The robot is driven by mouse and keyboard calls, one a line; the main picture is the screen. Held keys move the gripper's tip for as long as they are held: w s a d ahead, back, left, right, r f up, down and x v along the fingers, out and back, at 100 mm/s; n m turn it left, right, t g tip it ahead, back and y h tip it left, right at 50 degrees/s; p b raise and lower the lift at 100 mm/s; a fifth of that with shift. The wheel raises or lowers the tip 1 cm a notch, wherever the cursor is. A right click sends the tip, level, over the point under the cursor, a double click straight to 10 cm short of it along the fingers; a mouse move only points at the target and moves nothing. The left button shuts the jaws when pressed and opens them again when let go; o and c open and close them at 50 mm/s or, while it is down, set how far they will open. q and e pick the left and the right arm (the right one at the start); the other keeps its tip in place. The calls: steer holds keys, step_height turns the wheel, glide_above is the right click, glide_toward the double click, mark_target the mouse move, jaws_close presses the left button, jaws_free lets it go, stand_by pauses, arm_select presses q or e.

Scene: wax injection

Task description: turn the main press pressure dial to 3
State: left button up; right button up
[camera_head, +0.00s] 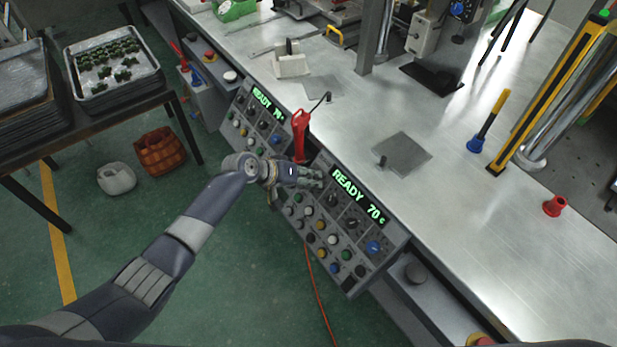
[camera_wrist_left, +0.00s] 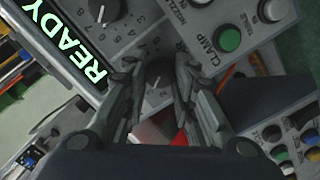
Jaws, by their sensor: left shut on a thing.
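The near control panel (camera_head: 325,235) has a green "READY 70" display (camera_head: 358,196), a row of dark dials and several coloured buttons. My left gripper (camera_head: 312,178) is at the upper left end of this panel, beside the display. In the left wrist view, my left gripper (camera_wrist_left: 158,72) is shut on a dark round dial (camera_wrist_left: 158,78), one finger on each side. The fingers hide most of this dial, its scale and its label, so I cannot read its setting. A neighbouring dark dial (camera_wrist_left: 104,10) with a numbered scale stands free. My right gripper is not in view.
A second panel (camera_head: 255,122) stands just beyond, with a red handheld tool (camera_head: 301,130) between the two panels. A green button (camera_wrist_left: 228,39) labelled CLAMP is close to the fingers. The metal worktop (camera_head: 480,200) lies behind the panel. An orange cable (camera_head: 318,290) hangs below.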

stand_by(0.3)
arm_select(q)
steer(key=o, duration=1.1)
steer(key=shift+c, duration=0.2)
steer(key=shift+a+r, duration=0.1)
steer(key=v, duration=1.1)
steer(key=shift+s+a+r, duration=0.15)
steer(key=shift+s+a, duration=0.05)
steer(key=shift+a, duration=0.05)
